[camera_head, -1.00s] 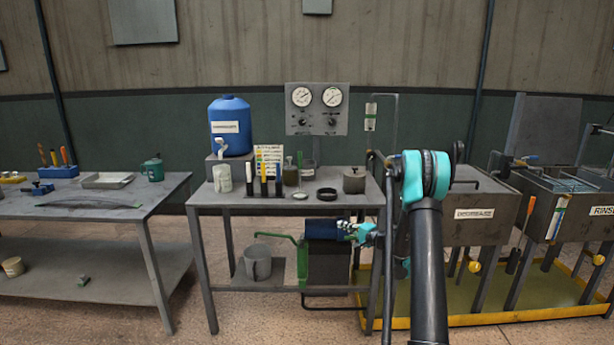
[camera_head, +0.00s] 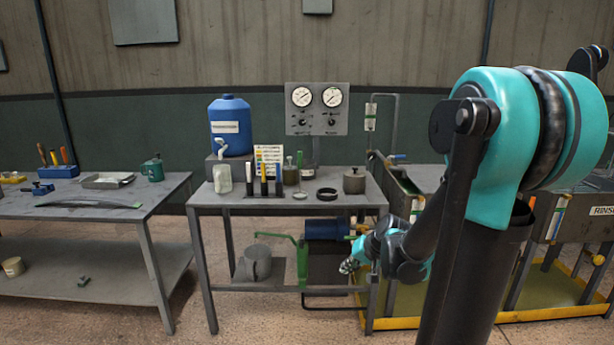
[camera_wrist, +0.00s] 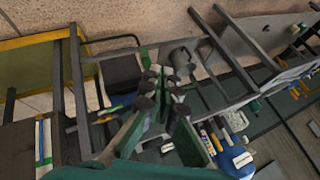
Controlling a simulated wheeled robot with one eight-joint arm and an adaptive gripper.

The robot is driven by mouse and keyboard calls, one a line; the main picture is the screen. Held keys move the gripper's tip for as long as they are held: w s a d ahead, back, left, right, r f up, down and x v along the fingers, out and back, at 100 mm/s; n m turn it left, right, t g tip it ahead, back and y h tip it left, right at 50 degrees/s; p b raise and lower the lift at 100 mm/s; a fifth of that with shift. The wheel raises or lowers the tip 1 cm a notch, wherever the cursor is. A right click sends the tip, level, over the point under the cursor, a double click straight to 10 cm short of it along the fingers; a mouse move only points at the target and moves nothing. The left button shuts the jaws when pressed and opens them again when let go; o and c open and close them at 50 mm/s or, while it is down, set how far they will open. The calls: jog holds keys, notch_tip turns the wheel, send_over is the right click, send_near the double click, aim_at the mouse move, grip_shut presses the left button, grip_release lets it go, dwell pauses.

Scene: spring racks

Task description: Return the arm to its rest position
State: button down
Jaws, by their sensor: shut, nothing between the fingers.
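My gripper (camera_head: 349,266) is low in front of the middle table (camera_head: 290,197), at its right front leg and below the level of its top. In the wrist view the fingers of my gripper (camera_wrist: 160,78) point away, are together and hold nothing. My arm is folded, with its large teal elbow high at the right of the head view. The arm hides much of the tanks behind it.
The table carries a blue water container (camera_head: 230,127), a clear jar (camera_head: 222,179), a black ring (camera_head: 327,194) and a grey pot (camera_head: 354,180). A grey watering can (camera_head: 254,262) stands on its lower shelf. A yellow-edged tray (camera_head: 400,323) lies below the tanks at right.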

jog(key=s+d+f+n+h, duration=0.1)
jog(key=s+d+f+h, duration=0.1)
jog(key=s, duration=0.7)
jog(key=s+d+f+n+g+h, duration=0.1)
jog(key=s+d, duration=0.3)
jog(key=s, duration=0.5)
jog(key=shift+d+f+g+h, duration=0.35)
jog(key=shift+f+h, duration=0.25)
jog(key=shift+h, duration=0.2)
jog(key=c, duration=2.2)
grip_release()
jog(key=shift+w, duration=0.1)
